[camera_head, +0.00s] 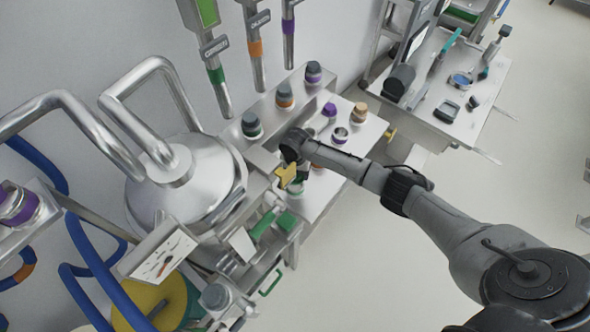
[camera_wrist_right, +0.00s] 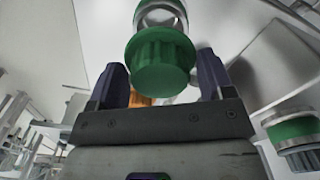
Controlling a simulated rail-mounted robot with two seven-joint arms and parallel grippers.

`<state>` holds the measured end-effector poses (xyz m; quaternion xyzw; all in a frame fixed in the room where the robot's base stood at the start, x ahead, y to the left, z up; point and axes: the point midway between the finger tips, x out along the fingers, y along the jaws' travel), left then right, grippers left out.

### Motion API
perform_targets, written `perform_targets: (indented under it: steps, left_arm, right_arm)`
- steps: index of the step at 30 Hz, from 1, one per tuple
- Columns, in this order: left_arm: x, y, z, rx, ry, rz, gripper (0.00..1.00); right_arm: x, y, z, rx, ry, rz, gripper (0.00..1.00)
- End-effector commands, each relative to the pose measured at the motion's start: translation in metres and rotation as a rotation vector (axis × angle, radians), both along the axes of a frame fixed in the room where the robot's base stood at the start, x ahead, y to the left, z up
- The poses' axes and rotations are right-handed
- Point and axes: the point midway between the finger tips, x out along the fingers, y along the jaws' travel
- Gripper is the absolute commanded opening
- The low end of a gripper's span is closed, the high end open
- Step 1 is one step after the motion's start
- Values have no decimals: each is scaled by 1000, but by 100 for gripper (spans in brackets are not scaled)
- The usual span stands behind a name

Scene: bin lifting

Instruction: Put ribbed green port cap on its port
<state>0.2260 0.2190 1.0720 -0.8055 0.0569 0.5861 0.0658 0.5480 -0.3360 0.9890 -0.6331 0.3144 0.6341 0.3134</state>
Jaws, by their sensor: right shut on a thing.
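In the right wrist view the ribbed green cap (camera_wrist_right: 160,65) sits between the two fingers of my right gripper (camera_wrist_right: 161,80), which is shut on it. A metal ring with a green band (camera_wrist_right: 161,14) is just beyond the cap; I cannot tell whether they touch. In the head view my right arm reaches in from the right to the steel bench, its wrist (camera_head: 296,146) over the bench; fingertips and cap are mostly hidden there. A green-banded, dark-topped fitting (camera_head: 251,125) stands on the back ledge. My left gripper is not in view.
Orange-banded (camera_head: 284,95) and purple-banded (camera_head: 313,72) fittings stand along the ledge. A purple cap (camera_head: 329,110) and a tan-topped cap (camera_head: 359,112) are on the bench near my wrist. A yellow handle (camera_head: 287,174) is close beside it. A steel domed vessel (camera_head: 190,190) stands left.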

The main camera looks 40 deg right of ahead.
Motion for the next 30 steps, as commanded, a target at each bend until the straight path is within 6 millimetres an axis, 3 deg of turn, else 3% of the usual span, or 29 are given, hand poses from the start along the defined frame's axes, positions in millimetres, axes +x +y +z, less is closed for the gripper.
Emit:
perform_targets:
  steps: [17, 30]
  left_arm:
    - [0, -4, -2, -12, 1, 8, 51]
    - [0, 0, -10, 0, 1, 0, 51]
  right_arm:
    - [0, 0, -6, 0, -1, 0, 42]
    - [0, 1, -24, 1, -1, -1, 42]
